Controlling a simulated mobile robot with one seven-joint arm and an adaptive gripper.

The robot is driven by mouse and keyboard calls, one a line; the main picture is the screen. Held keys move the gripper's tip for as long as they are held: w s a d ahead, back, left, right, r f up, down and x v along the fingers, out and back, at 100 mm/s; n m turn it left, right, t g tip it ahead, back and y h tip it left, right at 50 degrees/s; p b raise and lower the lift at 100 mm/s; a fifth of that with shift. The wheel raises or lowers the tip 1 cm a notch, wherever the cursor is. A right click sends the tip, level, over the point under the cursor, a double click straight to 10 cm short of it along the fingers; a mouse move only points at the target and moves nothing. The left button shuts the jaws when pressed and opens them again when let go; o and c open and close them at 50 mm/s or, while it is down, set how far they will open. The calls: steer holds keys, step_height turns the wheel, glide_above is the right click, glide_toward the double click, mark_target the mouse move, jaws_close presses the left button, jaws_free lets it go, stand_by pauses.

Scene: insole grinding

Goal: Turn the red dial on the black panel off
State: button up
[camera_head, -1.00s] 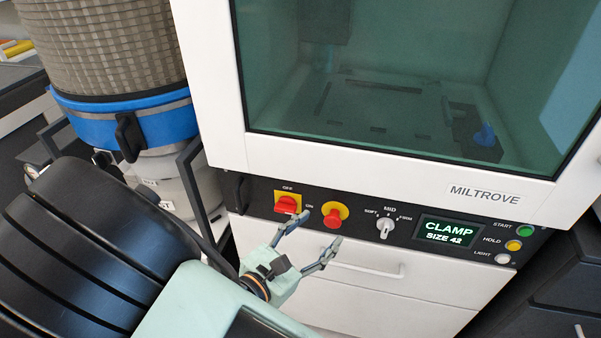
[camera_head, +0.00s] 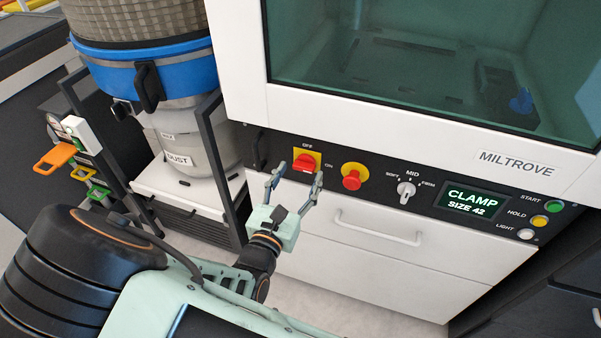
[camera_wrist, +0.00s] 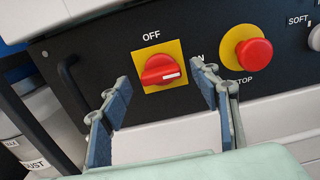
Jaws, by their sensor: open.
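The red dial (camera_head: 306,164) sits on a yellow square plate on the black panel (camera_head: 450,197), with OFF printed above it and ON to its right. In the wrist view the red dial (camera_wrist: 162,69) shows a white mark at its right end, pointing toward the ON side. My gripper (camera_head: 296,179) is open and empty, just below and in front of the dial. In the wrist view its fingers (camera_wrist: 158,88) stand left and right of the dial, apart from it. The ON label is partly hidden by the right finger there.
A red stop button (camera_head: 352,178) on a yellow base is right of the dial. Farther right are a white selector knob (camera_head: 406,190), a CLAMP SIZE 42 display (camera_head: 472,200) and lit buttons. A drawer handle (camera_head: 378,229) juts out below. A dust canister (camera_head: 180,140) stands left.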

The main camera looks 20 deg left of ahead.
steer(key=shift+w+d, duration=0.1)
steer(key=shift+w, duration=0.55)
steer(key=c, duration=1.2)
steer(key=shift+o, duration=0.2)
